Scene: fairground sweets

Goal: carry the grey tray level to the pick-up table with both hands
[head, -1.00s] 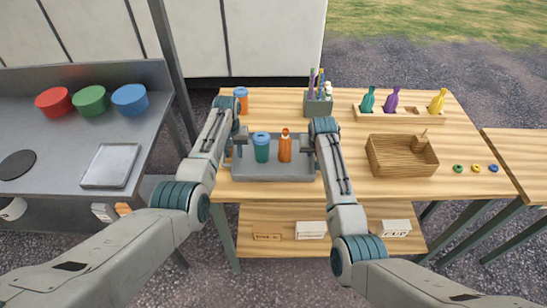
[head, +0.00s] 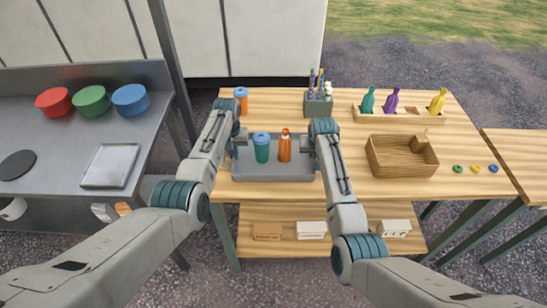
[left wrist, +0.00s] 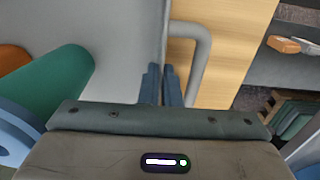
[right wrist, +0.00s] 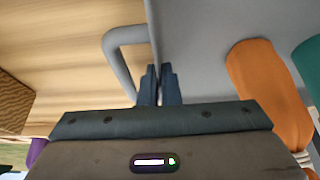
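The grey tray (head: 275,172) is on the wooden table near its front left edge. It looks level, and I see no clear gap under it. A teal lidded cup (head: 261,147) and an orange bottle (head: 285,146) stand upright in it. My left gripper (left wrist: 163,85) is shut on the tray's left end wall, inside the loop of the grey handle (left wrist: 205,50). My right gripper (right wrist: 159,85) is shut on the right end wall, beside the other handle (right wrist: 112,50). In the head view my wrists partly hide both tray ends.
An orange cup (head: 240,98) and a pen holder (head: 318,103) stand behind the tray. A wooden basket (head: 390,160) and a bottle rack (head: 400,117) are right. A metal counter (head: 145,150) is left. Another wooden table (head: 525,155), bare where visible, stands at the right edge.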

